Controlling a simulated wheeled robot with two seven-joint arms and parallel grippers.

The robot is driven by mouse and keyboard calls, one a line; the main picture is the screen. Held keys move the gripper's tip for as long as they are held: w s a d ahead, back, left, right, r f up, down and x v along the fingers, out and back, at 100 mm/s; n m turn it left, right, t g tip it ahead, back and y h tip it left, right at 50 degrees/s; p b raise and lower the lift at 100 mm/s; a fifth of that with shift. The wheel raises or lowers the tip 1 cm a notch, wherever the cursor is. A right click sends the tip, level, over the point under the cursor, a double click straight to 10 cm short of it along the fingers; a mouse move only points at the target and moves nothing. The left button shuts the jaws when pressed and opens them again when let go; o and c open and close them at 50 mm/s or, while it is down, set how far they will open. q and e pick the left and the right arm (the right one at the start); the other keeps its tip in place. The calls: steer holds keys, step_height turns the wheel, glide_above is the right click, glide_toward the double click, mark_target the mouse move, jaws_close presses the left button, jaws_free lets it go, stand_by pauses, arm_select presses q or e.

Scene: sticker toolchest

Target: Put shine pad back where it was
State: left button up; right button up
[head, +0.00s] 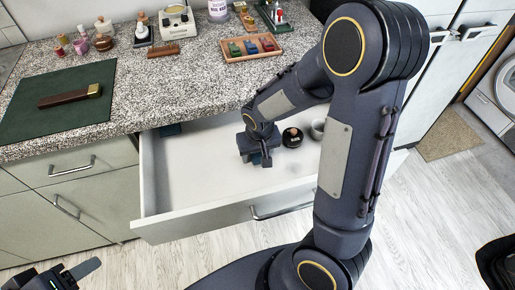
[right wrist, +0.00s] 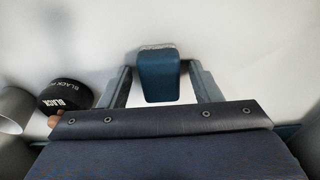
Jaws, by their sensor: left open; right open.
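A dark blue block with a pale grey edge, which looks like the shine pad (right wrist: 158,78), stands in the drawer in the right wrist view. My right gripper (right wrist: 160,85) is open with one finger on each side of it, and small gaps show between. In the head view my right gripper (head: 258,158) is low inside the open drawer (head: 205,221) and hides most of the pad. My left gripper (head: 84,270) is at the bottom left corner, over the floor, open and apart from everything.
A black round tin (head: 292,137) and a grey cup (head: 318,129) stand just right of my right gripper in the drawer. A green mat (head: 40,118) bears a brown bar (head: 69,98). The drawer's left side is clear.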

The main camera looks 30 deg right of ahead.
mark_target(259, 159)
step_height(259, 159, up, 12)
steer(key=s+p, duration=0.2)
steer(key=s+a+r+t+y, duration=0.1)
steer(key=s+r, duration=0.1)
steer(key=s, duration=0.2)
steer(key=s+a+r+t+y, duration=0.1)
steer(key=s+r, duration=0.1)
steer(key=s, duration=0.3)
steer(key=s+a+r+t+y, duration=0.1)
steer(key=s+r+y, duration=0.1)
steer(key=s, duration=0.2)
steer(key=shift+s+a+r+n, duration=0.1)
steer(key=shift+s+a+n, duration=0.15)
steer(key=shift+s+n, duration=0.15)
steer(key=shift+s+a+t, duration=0.3)
steer(key=shift+s+t, duration=0.1)
steer(key=shift+s, duration=0.1)
step_height(259, 159, up, 4)
steer(key=p, duration=0.3)
steer(key=shift+p, duration=0.4)
